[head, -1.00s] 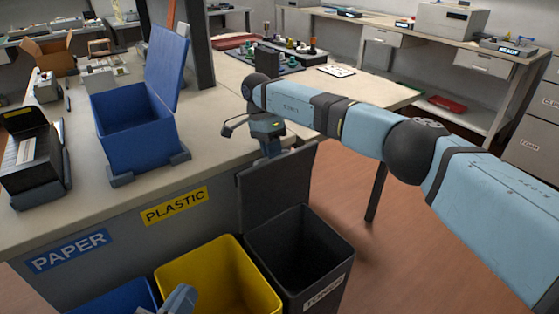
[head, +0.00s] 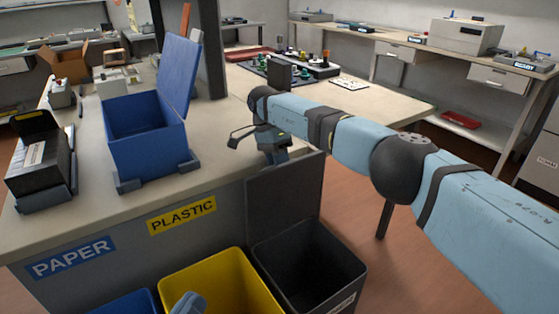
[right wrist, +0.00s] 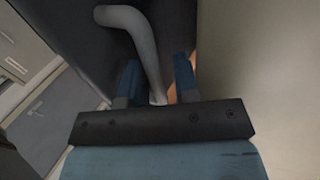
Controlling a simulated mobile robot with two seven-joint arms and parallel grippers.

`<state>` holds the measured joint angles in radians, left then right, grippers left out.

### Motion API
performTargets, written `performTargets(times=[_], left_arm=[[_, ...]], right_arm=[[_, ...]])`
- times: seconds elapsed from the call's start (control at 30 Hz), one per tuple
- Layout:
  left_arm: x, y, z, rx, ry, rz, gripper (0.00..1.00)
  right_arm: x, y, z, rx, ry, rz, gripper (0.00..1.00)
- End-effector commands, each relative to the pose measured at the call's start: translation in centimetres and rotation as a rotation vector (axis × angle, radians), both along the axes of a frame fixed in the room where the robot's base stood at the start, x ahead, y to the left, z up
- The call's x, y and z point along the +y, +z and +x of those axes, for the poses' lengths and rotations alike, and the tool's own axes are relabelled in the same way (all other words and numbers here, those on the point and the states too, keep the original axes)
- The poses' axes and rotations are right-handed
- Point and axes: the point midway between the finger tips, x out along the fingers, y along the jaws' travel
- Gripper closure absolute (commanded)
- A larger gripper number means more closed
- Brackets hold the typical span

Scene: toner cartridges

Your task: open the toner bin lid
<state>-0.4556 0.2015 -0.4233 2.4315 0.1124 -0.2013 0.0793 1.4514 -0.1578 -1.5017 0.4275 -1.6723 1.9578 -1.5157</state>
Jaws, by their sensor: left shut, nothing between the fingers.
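The toner bin (head: 343,267) is the black bin at the lower middle of the head view, with a white label partly cut off at the frame's bottom. Its dark lid (head: 285,197) stands upright at the bin's back, beside the bench. My right gripper (head: 272,150) is behind the lid's top edge, its fingertips hidden there. In the right wrist view its fingers (right wrist: 158,82) are apart, with a grey curved bar (right wrist: 140,35) reaching between them in front of a dark panel. My left gripper (head: 187,303) is shut and empty, low over the yellow bin.
A yellow bin (head: 265,283) and a blue bin (head: 130,303) stand left of the toner bin. On the bench (head: 110,208) are an open blue box (head: 147,140) and a black cartridge box (head: 40,160). Floor (head: 345,220) shows right of the bins.

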Motion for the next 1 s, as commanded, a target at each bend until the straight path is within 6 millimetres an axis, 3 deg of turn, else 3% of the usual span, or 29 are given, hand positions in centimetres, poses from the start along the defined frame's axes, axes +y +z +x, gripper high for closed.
performTargets(times=[0.63,1.0], left_arm=[[0.1,0.6,0.0,-0.001,0.001,0.003,1.0],[0.0,4.7,0.0,0.0,0.001,0.002,1.0]], right_arm=[[-0.3,0.7,0.2,-0.018,-0.006,0.005,0.6],[-1.9,1.4,-1.0,-0.116,-0.005,0.065,0.6]])
